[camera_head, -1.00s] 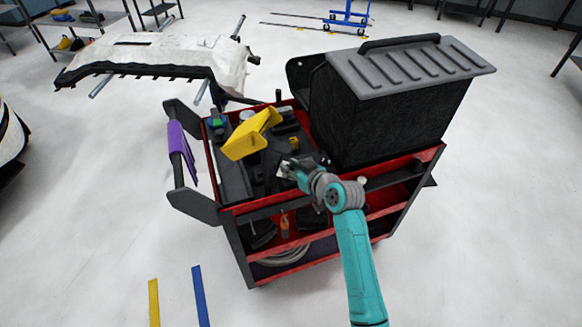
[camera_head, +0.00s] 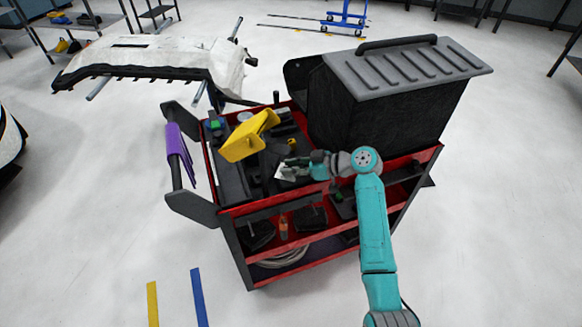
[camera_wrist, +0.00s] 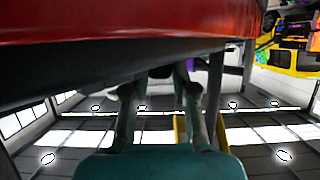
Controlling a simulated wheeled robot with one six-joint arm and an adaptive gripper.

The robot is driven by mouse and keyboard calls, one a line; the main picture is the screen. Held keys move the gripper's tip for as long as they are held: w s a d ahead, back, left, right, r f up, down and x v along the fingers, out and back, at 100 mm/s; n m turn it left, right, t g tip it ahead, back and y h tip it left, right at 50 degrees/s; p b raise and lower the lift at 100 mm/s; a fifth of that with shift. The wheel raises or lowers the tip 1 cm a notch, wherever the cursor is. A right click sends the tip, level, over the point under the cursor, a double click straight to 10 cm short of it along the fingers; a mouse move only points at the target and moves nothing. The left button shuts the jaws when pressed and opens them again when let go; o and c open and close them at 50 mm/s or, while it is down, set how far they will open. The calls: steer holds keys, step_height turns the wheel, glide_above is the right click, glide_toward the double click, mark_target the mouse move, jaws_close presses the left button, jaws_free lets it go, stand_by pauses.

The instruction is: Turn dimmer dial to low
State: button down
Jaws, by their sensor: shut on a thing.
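My gripper (camera_head: 290,167) is low over the tool tray of a red and black trolley (camera_head: 262,207), just right of a yellow device (camera_head: 248,137). In the wrist view its two fingers (camera_wrist: 160,88) close around a small dark piece (camera_wrist: 159,71), which appears to be the dimmer dial. The dial's markings and pointer are hidden, so its setting cannot be read. In the head view my gripper covers the dial. A pale patch (camera_head: 283,172) shows beside the fingertips.
A large black box with a grey ribbed lid (camera_head: 410,66) stands close behind my arm on the trolley. The red trolley rim (camera_wrist: 120,25) fills the top of the wrist view. A purple cloth (camera_head: 180,150) hangs at the left handle. Open floor lies in front.

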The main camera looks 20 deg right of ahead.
steer(key=shift+f, duration=0.1)
stand_by(0.3)
steer(key=c, duration=1.2)
jaws_free()
steer(key=v, duration=1.2)
